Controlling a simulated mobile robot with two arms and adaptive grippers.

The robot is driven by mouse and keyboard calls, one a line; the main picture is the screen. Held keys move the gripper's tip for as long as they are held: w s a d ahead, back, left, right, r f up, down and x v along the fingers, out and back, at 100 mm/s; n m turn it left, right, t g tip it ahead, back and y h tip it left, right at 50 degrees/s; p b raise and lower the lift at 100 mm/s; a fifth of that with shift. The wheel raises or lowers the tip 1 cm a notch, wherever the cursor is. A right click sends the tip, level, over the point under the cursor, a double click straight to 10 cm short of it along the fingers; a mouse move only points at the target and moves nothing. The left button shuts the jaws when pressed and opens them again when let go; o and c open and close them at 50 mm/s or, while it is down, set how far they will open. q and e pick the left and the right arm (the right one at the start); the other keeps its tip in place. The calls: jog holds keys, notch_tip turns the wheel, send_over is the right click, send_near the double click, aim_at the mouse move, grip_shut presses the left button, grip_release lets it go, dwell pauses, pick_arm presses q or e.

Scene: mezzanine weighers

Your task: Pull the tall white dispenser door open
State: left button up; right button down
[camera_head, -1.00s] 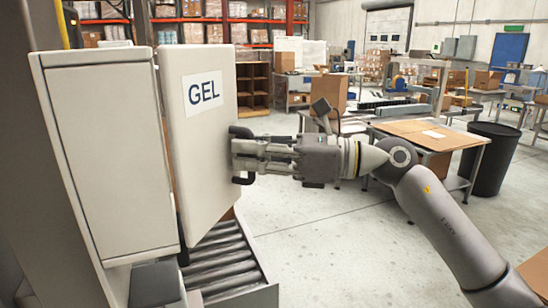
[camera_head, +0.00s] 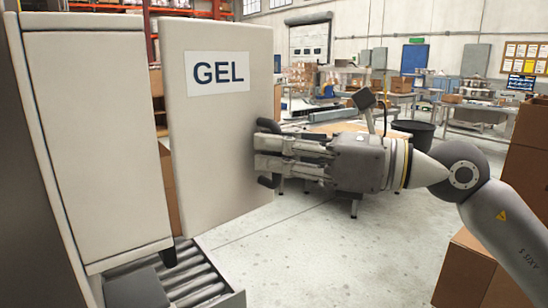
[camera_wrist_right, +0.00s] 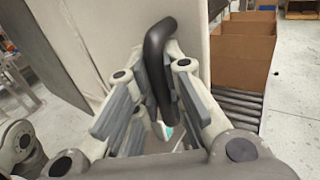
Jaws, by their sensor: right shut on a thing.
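The tall white dispenser door (camera_head: 215,140) carries a "GEL" label and stands swung out from the white dispenser body (camera_head: 95,140), with a gap between them. My right gripper (camera_head: 268,152) is at the door's right edge, shut on its black handle (camera_head: 268,126). In the right wrist view the black handle (camera_wrist_right: 158,50) runs between the fingers of my right gripper (camera_wrist_right: 160,95). The door panel (camera_wrist_right: 115,30) fills the upper middle there. The fingers partly hide the handle. My left gripper is not in view.
A roller conveyor (camera_head: 205,275) runs below the dispenser. Brown cardboard boxes (camera_head: 490,235) stand at the right, near my right arm. A dark bin (camera_head: 415,132) and work tables stand further back. The floor (camera_head: 330,250) in front of the door is clear.

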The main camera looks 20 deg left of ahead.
jog(key=shift+s+d+b, duration=0.35)
jog(key=shift+s+d, duration=0.15)
jog(key=shift+s, duration=0.1)
jog(key=c, duration=1.5)
grip_release()
jog(key=shift+d, duration=0.1)
jog(key=d, duration=1.2)
jog(key=shift+s, duration=0.45)
